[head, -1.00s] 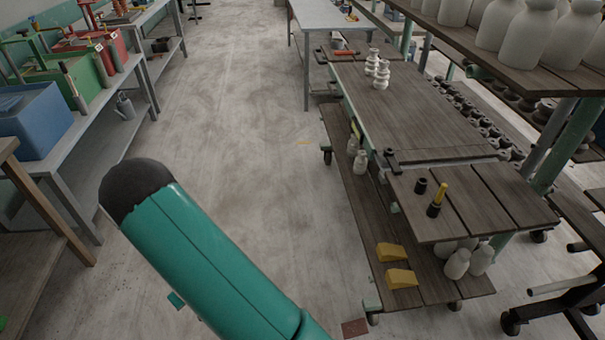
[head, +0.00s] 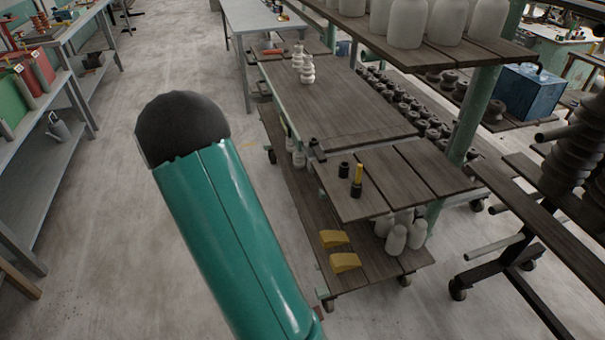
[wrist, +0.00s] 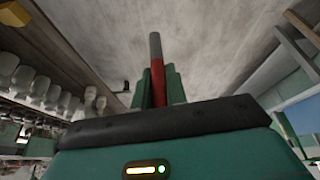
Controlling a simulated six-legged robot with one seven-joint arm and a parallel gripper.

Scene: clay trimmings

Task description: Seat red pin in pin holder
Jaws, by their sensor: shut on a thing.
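The red pin (wrist: 158,76), with a grey end, stands between the teal fingers of my gripper (wrist: 157,95) in the wrist view. My gripper is shut on it. In the head view only my teal arm shows; the gripper and the red pin are not seen there. A short black holder (head: 344,170) stands on the near end of the wooden cart top (head: 395,185), with nothing visible in it. Beside it, a second black holder (head: 356,189) has a yellow pin (head: 359,172) upright in it. Which one is the pin holder I cannot tell.
Two yellow wedges (head: 345,262) and several pale bottles (head: 396,239) sit on the cart's lower shelf. A shelf of pale jars (head: 455,22) overhangs the far right side. A dark rack (head: 520,250) stands right of the cart. Open floor (head: 130,200) lies to the left.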

